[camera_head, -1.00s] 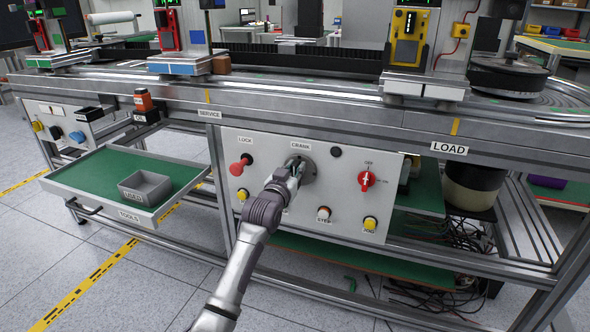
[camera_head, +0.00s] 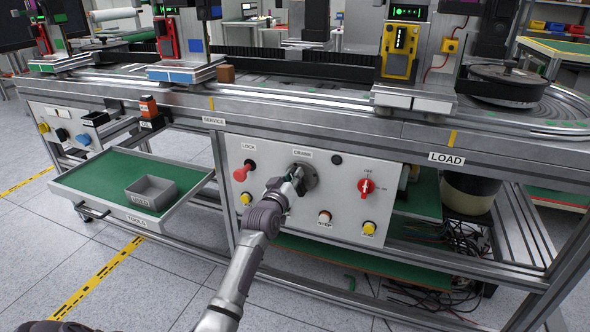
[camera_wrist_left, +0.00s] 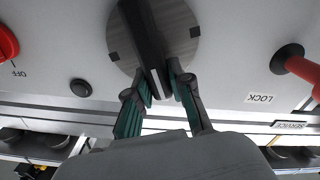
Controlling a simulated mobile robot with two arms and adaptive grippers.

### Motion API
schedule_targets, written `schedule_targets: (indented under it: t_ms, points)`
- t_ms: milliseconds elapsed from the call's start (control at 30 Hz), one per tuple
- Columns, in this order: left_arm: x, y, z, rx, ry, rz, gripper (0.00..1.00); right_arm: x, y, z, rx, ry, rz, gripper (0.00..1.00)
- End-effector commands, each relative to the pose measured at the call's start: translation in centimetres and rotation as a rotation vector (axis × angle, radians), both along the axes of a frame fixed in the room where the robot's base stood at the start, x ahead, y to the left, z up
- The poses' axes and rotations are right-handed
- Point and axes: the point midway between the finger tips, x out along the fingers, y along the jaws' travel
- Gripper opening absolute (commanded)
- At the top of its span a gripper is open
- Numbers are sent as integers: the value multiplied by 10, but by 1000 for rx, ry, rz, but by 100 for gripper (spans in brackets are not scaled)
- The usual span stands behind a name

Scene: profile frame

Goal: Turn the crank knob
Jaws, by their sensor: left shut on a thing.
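The crank (camera_head: 312,178) is a round grey disc with a dark bar-shaped knob on the white front panel, under the CRANK label. My left gripper (camera_head: 295,184) reaches it from below and covers part of it in the head view. In the left wrist view, which is upside down, the dark knob bar (camera_wrist_left: 143,32) stands across the grey disc (camera_wrist_left: 181,28), tilted slightly from vertical. The green-padded fingers of my left gripper (camera_wrist_left: 160,88) are shut on the bar's near end. My right gripper is out of view.
A red LOCK knob (camera_head: 242,173) sits left of the crank; a red rotary switch (camera_head: 366,186) sits right. Yellow buttons (camera_head: 369,228) and a STEP button (camera_head: 324,217) are below. An open green tools drawer (camera_head: 95,185) with a grey bin (camera_head: 151,191) juts out at left.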

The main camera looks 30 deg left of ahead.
Motion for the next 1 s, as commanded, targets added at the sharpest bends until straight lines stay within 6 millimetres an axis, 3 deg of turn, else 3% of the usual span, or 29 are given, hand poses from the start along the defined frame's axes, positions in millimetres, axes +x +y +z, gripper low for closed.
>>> schedule_targets:
  t_ms: [267,400,600,1000]
  points:
    - [-2,7,0,-241,-58,1,0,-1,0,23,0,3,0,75]
    - [-2,9,-4,-365,-88,1,0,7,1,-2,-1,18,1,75]
    - [-3,12,-8,-525,-127,2,0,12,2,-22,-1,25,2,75]
    - [-4,15,-14,-713,-173,2,0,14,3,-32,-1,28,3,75]
